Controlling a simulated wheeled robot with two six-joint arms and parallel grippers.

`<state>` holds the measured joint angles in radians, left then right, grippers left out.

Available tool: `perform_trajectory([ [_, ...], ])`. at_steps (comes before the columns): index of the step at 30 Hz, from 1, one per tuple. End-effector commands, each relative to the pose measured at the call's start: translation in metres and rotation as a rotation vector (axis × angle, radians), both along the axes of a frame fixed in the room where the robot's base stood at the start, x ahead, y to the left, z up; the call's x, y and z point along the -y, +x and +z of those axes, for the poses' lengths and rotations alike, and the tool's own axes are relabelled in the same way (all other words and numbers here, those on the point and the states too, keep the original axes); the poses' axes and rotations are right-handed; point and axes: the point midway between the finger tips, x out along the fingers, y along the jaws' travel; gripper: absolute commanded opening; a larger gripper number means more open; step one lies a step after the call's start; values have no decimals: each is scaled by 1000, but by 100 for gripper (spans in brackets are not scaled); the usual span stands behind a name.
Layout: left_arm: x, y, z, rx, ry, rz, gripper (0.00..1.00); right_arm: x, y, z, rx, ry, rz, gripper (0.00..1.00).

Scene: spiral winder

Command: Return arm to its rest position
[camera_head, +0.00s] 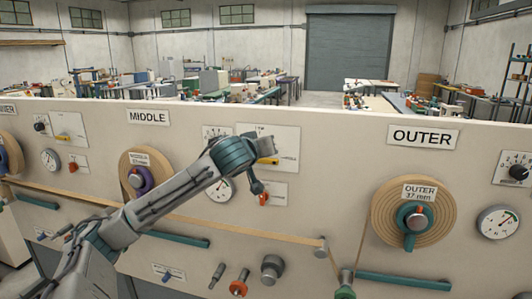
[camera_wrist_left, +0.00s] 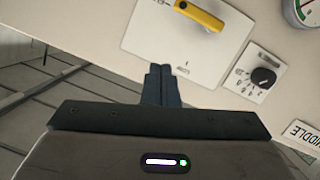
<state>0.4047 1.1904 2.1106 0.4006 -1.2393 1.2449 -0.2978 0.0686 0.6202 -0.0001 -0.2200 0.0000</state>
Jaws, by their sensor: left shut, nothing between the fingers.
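My left arm comes in from the lower left of the head view and reaches up across the MIDDLE section of the machine panel (camera_head: 330,135). Its dark gripper (camera_head: 257,187) hangs from the wrist in front of the panel, close to a yellow lever (camera_head: 268,160) and an orange-red knob (camera_head: 264,199). In the left wrist view the gripper's fingers (camera_wrist_left: 161,84) are together and empty. Beyond them is a white plate with a yellow lever (camera_wrist_left: 200,14). Whether the fingers touch the panel cannot be told. My right gripper is not in view.
The MIDDLE roll (camera_head: 136,162) and OUTER roll (camera_head: 390,222) carry tan strip across the panel. Teal bars (camera_head: 400,281), gauges (camera_head: 498,222) and knobs stick out from it. A black dial (camera_wrist_left: 263,77) shows in the wrist view. Workbenches stand behind the panel.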

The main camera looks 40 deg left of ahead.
Motion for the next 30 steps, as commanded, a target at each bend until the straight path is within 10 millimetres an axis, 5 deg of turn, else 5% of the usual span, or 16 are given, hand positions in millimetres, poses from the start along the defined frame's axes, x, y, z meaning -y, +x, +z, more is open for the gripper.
perform_trajectory([
  [21, 3, -2, -4, -9, 2, -3, 0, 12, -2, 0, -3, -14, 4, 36],
  [26, 25, -1, -61, -108, 27, -47, 0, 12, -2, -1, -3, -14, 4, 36],
  [30, 65, -15, -154, -280, 76, -130, 0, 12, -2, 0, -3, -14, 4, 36],
])
